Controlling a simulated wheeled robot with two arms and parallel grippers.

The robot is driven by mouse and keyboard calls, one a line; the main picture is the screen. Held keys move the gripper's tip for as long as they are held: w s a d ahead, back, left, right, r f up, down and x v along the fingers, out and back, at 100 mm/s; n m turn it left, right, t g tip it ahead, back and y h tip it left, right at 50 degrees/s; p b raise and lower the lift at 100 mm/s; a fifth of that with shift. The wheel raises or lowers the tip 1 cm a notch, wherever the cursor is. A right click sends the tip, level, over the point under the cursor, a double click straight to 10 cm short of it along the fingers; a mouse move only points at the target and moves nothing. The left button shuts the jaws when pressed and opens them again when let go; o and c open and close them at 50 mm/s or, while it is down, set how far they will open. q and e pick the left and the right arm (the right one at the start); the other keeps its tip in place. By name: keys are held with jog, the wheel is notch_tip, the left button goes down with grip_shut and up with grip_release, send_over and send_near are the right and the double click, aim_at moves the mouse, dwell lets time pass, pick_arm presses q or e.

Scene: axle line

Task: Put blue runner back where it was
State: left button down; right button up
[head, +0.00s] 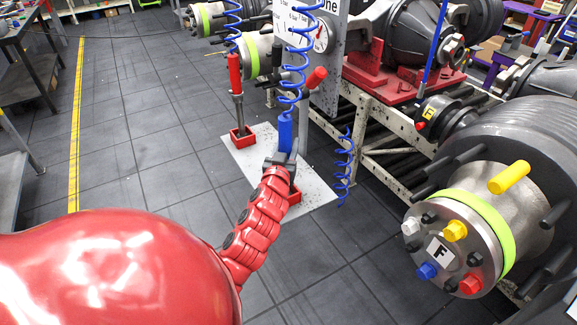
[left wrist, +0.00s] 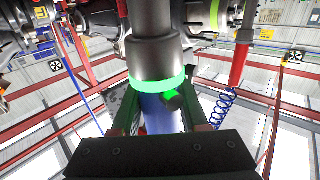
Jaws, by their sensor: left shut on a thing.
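The blue runner (head: 286,130) stands roughly upright below a blue coiled cord in the head view. My left gripper (head: 282,160) is shut on it, at its lower part. In the left wrist view the blue body (left wrist: 158,117) sits between the two fingers, with a glowing green ring and a grey section beyond. A red holder (head: 294,190) shows partly behind my left arm, close below the gripper; whether the runner's lower end touches it is hidden. My right gripper is not in view.
A red runner (head: 235,75) stands in another red holder (head: 242,136) on the pale floor plate (head: 262,160). A red-handled tool (head: 316,78) is just right of the blue cord. A large axle hub (head: 455,245) and a roller line (head: 385,140) are at right.

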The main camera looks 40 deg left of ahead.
pick_arm(q)
notch_tip(320, 180, down, 2)
jog(key=shift+s+d+f, duration=0.1)
notch_tip(320, 180, down, 5)
jog(key=shift+r+p, duration=0.15)
jog(key=shift+p, duration=0.25)
jog(key=shift+c, duration=2.2)
grip_release()
